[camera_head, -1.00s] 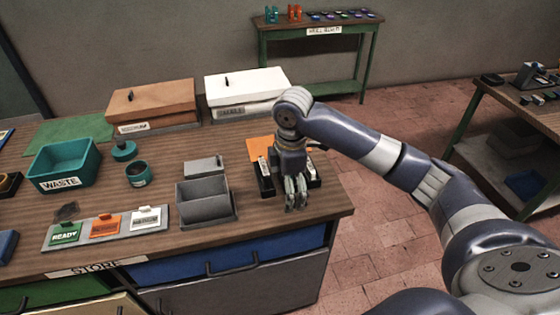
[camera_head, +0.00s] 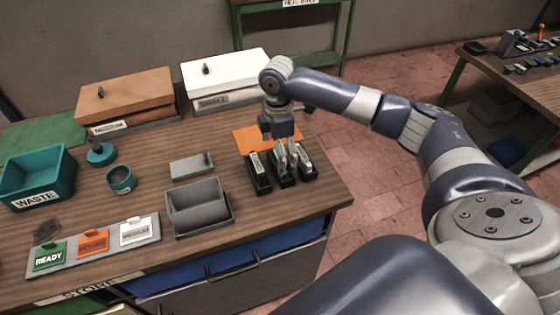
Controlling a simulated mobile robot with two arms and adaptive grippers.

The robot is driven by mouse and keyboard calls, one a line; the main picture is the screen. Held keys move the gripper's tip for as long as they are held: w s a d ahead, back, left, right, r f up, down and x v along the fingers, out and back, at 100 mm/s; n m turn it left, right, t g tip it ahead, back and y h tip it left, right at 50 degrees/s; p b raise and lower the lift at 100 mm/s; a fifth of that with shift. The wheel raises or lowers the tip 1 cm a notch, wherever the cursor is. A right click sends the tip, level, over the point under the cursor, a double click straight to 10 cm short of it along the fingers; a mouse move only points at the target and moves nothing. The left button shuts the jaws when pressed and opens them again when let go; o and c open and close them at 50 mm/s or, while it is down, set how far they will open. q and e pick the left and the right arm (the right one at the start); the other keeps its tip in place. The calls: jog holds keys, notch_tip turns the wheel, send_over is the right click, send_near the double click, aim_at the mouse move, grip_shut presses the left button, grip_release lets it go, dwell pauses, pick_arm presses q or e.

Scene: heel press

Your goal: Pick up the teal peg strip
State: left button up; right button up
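I cannot make out a teal peg strip for certain in this view. My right gripper (camera_head: 290,160) points down over the black slotted holders (camera_head: 259,178) near the bench's right end. Its fingers look close together, but whether they are open or shut on anything is unclear. They overlap the middle holder and hide part of it. Small items on the right-hand table (camera_head: 530,55) are too small to identify. My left gripper is not in view.
An orange mat (camera_head: 250,140) lies behind the holders. A grey open bin (camera_head: 196,205), a teal waste bin (camera_head: 65,175), a teal cup (camera_head: 121,180), a brown box (camera_head: 135,103) and a white box (camera_head: 225,75) stand on the bench. Red tiled floor (camera_head: 375,190) separates the tables.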

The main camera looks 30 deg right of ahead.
notch_tip(320, 180, down, 2)
jog(key=shift+f, duration=0.5)
jog(key=shift+c, duration=0.6)
jog(key=c, duration=0.9)
jog(key=shift+o, duration=0.2)
jog(key=shift+r, duration=0.3)
jog(key=r, duration=0.1)
jog(key=r+b, duration=0.1)
jog(key=r, duration=0.1)
jog(key=shift+s+a, duration=0.1)
jog(key=shift+s, duration=0.1)
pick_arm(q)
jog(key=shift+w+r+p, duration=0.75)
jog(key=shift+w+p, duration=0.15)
pick_arm(e)
jog(key=s+a+r, duration=0.2)
jog(key=s+a, duration=0.1)
jog(key=s, duration=0.4)
jog(key=s+a+r, duration=0.2)
jog(key=s+a, duration=0.2)
jog(key=s, duration=0.2)
jog(key=shift+s+a+r, duration=0.15)
jog(key=shift+s+r, duration=0.1)
jog(key=shift+s, duration=0.1)
